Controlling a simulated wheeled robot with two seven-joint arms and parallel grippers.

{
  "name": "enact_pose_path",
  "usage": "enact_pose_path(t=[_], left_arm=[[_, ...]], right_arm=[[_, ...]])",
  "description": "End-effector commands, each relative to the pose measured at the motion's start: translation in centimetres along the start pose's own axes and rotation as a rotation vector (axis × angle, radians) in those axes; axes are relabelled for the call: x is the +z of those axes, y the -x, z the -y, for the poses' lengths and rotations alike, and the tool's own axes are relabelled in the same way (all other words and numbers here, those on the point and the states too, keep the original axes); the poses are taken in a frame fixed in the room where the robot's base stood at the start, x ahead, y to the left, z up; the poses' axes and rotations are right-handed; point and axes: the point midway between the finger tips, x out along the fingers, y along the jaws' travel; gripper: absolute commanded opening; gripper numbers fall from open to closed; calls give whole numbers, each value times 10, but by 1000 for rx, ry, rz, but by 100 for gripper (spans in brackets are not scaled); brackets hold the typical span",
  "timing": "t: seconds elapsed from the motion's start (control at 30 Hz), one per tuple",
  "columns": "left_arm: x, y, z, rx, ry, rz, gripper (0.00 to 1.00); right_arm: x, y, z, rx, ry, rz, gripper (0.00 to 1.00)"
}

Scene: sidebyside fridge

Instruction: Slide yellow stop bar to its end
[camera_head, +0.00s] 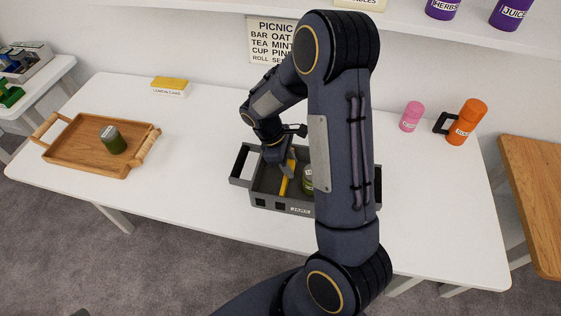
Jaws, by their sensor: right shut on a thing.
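The yellow stop bar (286,181) stands across the inside of a dark grey crate (268,202) on the white table. My right gripper (288,166) reaches down into the crate and is shut on the bar's upper part; its fingertips are small and partly hidden. A green jar (307,179) stands in the crate just right of the bar, partly covered by my right arm. The arm also hides much of the crate's right side, so the bar's distance from that end cannot be told. My left gripper is not in view.
A wooden tray (64,153) with a green jar (112,140) sits at the left. A yellow-topped box (170,86) is at the back.

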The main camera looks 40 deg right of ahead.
Motion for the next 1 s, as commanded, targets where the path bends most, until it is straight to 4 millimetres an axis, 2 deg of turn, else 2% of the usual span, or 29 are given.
enact_pose_path(t=[0.17,0.2,0.37,0.7,0.77,1.0], left_arm=[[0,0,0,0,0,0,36],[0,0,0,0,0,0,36],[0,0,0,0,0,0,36],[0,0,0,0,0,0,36],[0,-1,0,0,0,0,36],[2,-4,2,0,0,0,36]], right_arm=[[0,1,0,-1,0,0,0],[0,1,0,-1,0,0,37],[-1,1,0,-1,0,0,58],[-1,5,0,1,0,-1,58],[-2,11,-1,3,-1,-3,58],[-2,52,-1,3,0,-5,58]])
